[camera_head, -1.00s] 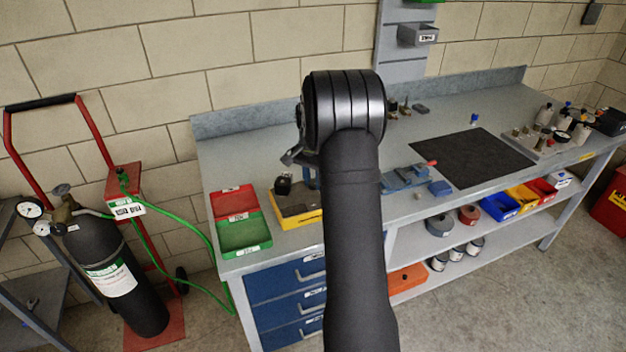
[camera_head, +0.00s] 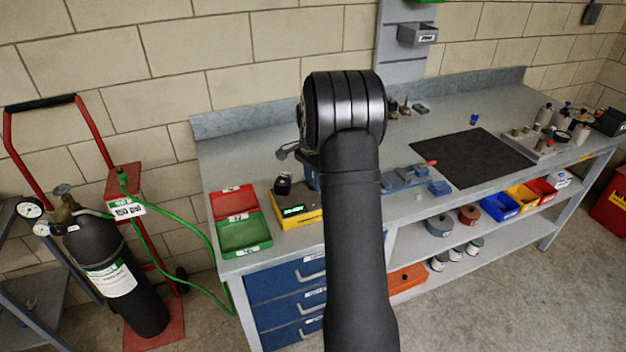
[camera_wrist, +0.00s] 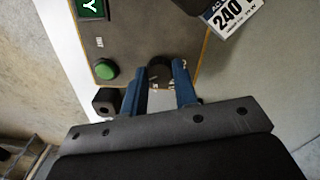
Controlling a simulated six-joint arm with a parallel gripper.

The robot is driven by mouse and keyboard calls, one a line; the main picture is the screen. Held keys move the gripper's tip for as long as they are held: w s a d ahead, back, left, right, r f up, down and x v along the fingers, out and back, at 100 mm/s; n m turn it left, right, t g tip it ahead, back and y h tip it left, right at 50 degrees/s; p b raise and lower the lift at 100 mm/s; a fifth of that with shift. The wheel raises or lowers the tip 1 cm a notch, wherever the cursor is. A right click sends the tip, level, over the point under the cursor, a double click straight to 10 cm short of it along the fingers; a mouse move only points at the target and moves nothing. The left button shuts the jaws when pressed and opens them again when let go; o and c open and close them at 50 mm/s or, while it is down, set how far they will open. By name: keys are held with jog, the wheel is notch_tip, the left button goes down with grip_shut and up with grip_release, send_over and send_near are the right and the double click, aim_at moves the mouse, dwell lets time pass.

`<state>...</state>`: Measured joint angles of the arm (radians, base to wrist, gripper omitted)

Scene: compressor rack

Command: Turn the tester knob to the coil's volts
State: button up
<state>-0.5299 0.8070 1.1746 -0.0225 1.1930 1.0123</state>
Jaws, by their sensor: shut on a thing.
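The tester (camera_head: 312,216) is a yellow-edged box with a grey top on the bench, partly hidden behind my arm in the head view. Its lit green display (camera_head: 292,210) shows there, and a corner of it ending in "Y" shows in the wrist view (camera_wrist: 90,7). The wrist view shows the tester's grey panel (camera_wrist: 130,35) with a round green button (camera_wrist: 106,69). My gripper (camera_wrist: 164,75) has its blue fingers shut on the dark round knob (camera_wrist: 160,70) at the panel's edge. The knob's pointer and scale cannot be read.
A white label reading "240" (camera_wrist: 232,12) lies right of the panel. A black block with a hole (camera_wrist: 106,101) is left of the fingers; a black block (camera_head: 282,184) stands behind the tester. Red and green trays (camera_head: 240,232) sit to the left, a blue vise (camera_head: 405,178) to the right.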

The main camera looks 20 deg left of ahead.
jog(key=o, duration=1)
jog(key=r, duration=1.7)
jog(key=shift+w+a+r, duration=0.15)
jog(key=shift+a+r, duration=0.1)
jog(key=shift+a, duration=0.05)
jog(key=f, duration=1.7)
jog(key=shift+d+f, duration=0.25)
jog(key=shift+d, duration=0.05)
